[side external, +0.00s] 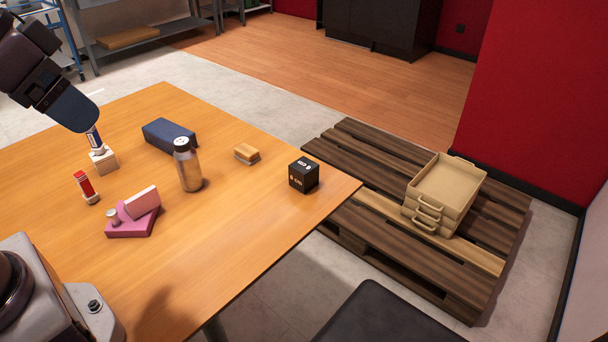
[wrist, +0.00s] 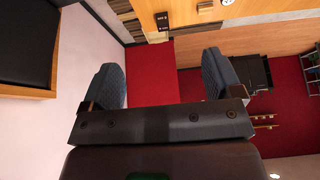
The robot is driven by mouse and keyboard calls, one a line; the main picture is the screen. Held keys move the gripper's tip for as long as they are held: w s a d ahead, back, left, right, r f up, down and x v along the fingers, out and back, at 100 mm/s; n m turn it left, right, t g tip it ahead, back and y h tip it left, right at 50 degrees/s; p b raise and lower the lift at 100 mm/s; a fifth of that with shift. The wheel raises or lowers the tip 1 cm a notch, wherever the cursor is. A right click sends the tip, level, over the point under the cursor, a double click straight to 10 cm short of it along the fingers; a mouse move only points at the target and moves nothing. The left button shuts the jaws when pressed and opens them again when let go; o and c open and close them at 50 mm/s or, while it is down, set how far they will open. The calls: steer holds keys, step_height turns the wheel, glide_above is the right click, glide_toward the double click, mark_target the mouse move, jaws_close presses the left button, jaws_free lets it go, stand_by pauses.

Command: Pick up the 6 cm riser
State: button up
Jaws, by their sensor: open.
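The 6 cm riser (side external: 303,178) is a black cube with pale lettering on its top and front. It stands near the right corner of the wooden table (side external: 230,240) in the side external view. My gripper (side external: 76,112) is at the upper left of that view, far from the riser and close to a small white and blue item (side external: 94,138) on a pale block (side external: 103,160). The wrist view shows my gripper (wrist: 162,78) with its two fingers wide apart and nothing between them.
Beige trays (side external: 446,188) sit on a pallet (side external: 365,150) beyond the table. Table around the riser is clear.

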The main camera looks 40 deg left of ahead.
steer(key=w+f+m+t, duration=0.1)
steer(key=w+f+m, duration=0.4)
steer(key=w, duration=0.9)
steer(key=m+t, duration=1.1)
steer(key=m, duration=2)
glide_above(296, 172)
steer(key=s, duration=0.5)
step_height(296, 172, down, 20)
steer(key=shift+h, duration=0.3)
step_height(296, 172, down, 7)
steer(key=shift+a+f, duration=0.1)
steer(key=shift+w, duration=3.8)
